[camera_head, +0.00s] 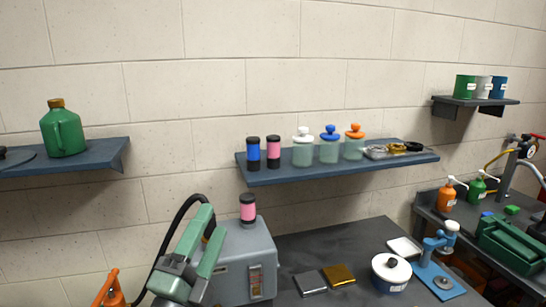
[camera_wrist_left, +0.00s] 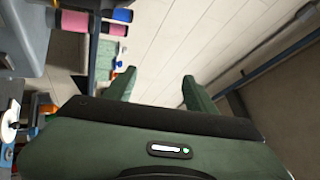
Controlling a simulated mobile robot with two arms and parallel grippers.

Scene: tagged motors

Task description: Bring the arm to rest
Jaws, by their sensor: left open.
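My left gripper (camera_head: 212,221) is at the lower left of the head view, in front of the grey box, with green fingers pointing up. In the left wrist view its fingers (camera_wrist_left: 157,84) are apart, with only wall between them. A pink motor with black caps (camera_head: 247,208) stands upright on the grey box (camera_head: 245,255), just right of the fingertips and apart from them in the picture. A blue motor (camera_head: 253,153) and another pink motor (camera_head: 273,151) stand on the middle shelf (camera_head: 340,170). My right gripper is not in view.
Lidded jars (camera_head: 329,145) and a small tray (camera_head: 385,151) share the middle shelf. A green can (camera_head: 62,130) stands on the left shelf. The dark bench (camera_head: 325,245) holds metal blocks (camera_head: 325,279) and a white pot (camera_head: 391,272); its back middle is clear.

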